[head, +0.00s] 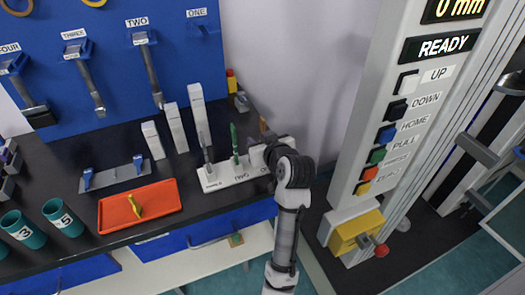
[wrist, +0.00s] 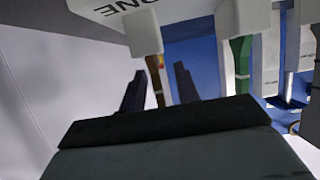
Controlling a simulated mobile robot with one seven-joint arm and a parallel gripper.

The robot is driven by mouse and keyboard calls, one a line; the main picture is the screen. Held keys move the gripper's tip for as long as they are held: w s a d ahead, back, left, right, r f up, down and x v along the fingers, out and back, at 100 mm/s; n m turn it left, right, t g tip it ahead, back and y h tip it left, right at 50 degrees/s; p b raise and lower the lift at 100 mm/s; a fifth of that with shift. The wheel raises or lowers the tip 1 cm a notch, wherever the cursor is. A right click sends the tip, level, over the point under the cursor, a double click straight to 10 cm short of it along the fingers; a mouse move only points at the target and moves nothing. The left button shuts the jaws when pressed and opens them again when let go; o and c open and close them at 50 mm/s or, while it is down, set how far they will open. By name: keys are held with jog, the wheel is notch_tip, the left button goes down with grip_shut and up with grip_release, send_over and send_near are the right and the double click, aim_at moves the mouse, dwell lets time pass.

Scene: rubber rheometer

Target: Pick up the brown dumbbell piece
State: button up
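The brown dumbbell piece (head: 264,125) stands upright in the right-hand slot of a white rack (head: 222,177); my arm partly hides it in the head view. In the wrist view the brown piece (wrist: 155,72) appears between the two dark fingers of my gripper (wrist: 159,78), at the rack slot labelled ONE, which shows upside down. The fingers are apart, with a gap on each side of the piece. I cannot tell how deep the piece sits between them. A green piece (head: 234,140) and a grey piece (head: 206,148) stand in the other slots.
White blocks (head: 175,128) stand behind the rack. An orange tray (head: 155,190) with a yellow piece lies to the left, near teal cups (head: 62,218). A blue tool board (head: 110,60) is at the back. The tall READY machine (head: 375,140) stands to the right.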

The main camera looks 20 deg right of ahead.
grip_shut()
jog(key=shift+r, duration=0.1)
